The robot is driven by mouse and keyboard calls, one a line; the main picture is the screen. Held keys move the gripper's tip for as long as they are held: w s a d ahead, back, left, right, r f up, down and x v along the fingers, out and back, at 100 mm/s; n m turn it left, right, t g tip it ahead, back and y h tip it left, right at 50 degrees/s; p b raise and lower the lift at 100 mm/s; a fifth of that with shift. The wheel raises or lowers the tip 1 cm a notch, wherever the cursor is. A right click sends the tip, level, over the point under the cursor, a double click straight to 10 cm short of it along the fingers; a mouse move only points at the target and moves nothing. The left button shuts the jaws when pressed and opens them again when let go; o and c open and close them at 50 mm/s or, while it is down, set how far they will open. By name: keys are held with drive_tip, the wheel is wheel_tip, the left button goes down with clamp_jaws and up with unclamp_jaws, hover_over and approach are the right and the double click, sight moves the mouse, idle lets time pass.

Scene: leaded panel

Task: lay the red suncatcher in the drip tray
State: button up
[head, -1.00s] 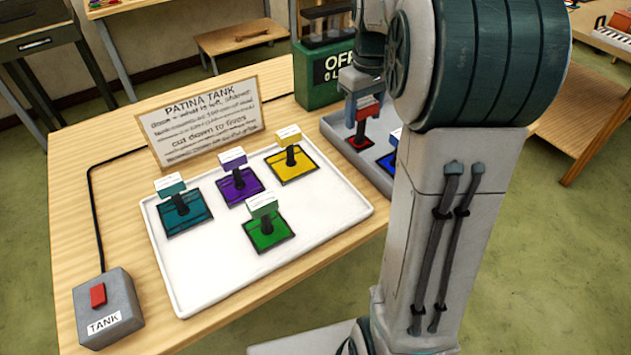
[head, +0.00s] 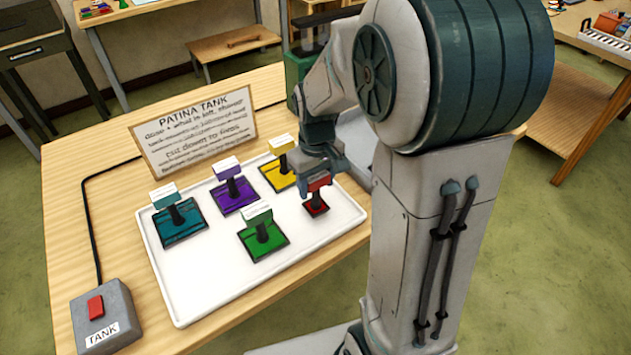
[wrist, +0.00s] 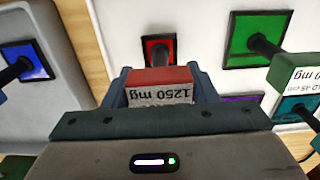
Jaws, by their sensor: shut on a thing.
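The red suncatcher (head: 316,208), a small dark-framed red square with a stem and a red-topped tag block, is over the right part of the white tray (head: 215,292). It also shows in the wrist view (wrist: 157,42), where its tag reads 1250 mg. My gripper (head: 320,180) is shut on its tag block; the fingers show on both sides in the wrist view (wrist: 160,84). The suncatcher looks level. I cannot tell whether it touches the tray floor or hangs just above it.
Green (head: 263,240), teal (head: 180,222), purple (head: 235,196) and yellow (head: 280,174) suncatchers stand in the white tray. A grey tray (wrist: 35,105) with a blue suncatcher (wrist: 27,62) lies beside it. The white tray's front is bare. A switch box (head: 105,315) and sign (head: 195,130) stand near.

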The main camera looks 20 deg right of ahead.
drive_tip(key=shift+f, duration=0.3)
drive_tip(key=shift+f, duration=0.2)
drive_tip(key=o, duration=1)
drive_tip(key=shift+r, duration=0.15)
